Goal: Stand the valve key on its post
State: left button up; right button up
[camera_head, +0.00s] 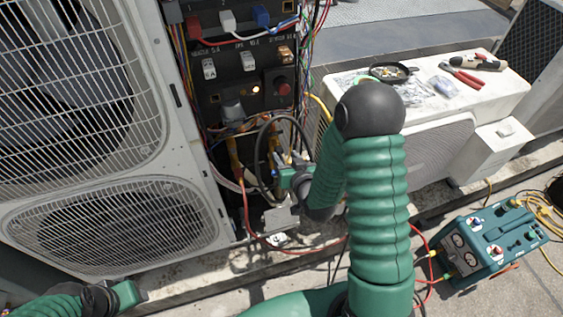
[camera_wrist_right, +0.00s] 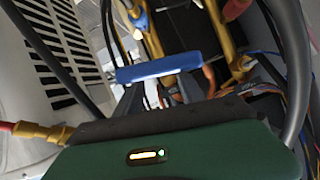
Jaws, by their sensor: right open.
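My right arm reaches down into the open wiring bay of the left condenser. My right gripper (camera_head: 290,176) is in front of the pipes low in that bay, partly hidden by its own wrist. In the right wrist view, a blue bar (camera_wrist_right: 158,68), which looks like the valve key's handle, lies crosswise just beyond the open gripper (camera_wrist_right: 160,98). I cannot tell whether the jaws are around it, and its lower part is hidden. I cannot make out the post for certain. My left gripper (camera_head: 126,295) is at the lower left, its jaws unclear.
Brass-coloured pipes (camera_wrist_right: 218,35), grey hoses and loose wires crowd the right gripper. A black cable (camera_head: 262,150) loops beside it. A white condenser (camera_head: 440,125) to the right carries red-handled pliers (camera_head: 463,77) and a black dish (camera_head: 391,72). A teal gauge unit (camera_head: 480,245) stands on the ground.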

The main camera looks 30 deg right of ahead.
aim_at(281, 151)
jog(key=x, duration=0.3)
jog(key=shift+w+a+r, duration=0.1)
jog(key=shift+w+a, duration=0.15)
jog(key=shift+w, duration=0.1)
jog(key=shift+d, duration=0.2)
jog(key=c, duration=0.7)
grip_shut()
jog(key=shift+o, duration=0.3)
grip_release()
jog(key=shift+a, duration=0.1)
grip_shut()
